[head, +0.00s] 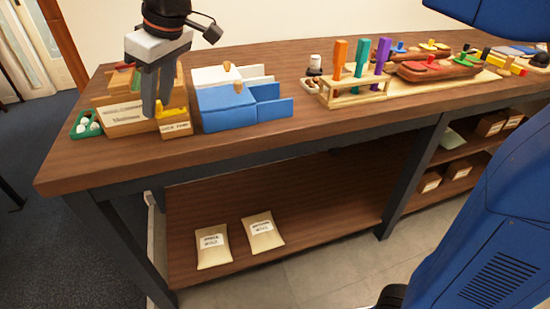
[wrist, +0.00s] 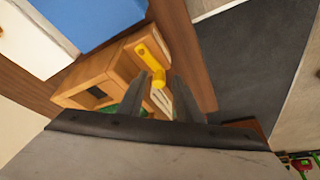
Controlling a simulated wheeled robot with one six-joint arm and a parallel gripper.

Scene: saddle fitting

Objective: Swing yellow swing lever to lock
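The yellow swing lever (head: 173,112) is mounted on a small wooden block with a white label (head: 175,128), near the table's left end. In the wrist view the yellow lever (wrist: 148,48) is a short bar with a round knob (wrist: 158,78) at its lower end. My gripper (head: 157,112) points down just left of the lever in the head view. In the wrist view my gripper (wrist: 163,78) has its two fingers apart, with the knob showing in the gap between them. Whether a finger touches the knob cannot be told.
A labelled wooden box (head: 122,120) stands beside the block, with a green tray of white balls (head: 86,125) to its left. A blue box (head: 225,108) stands close on the right. A rack with coloured handles (head: 350,98) is farther right. The front table strip is clear.

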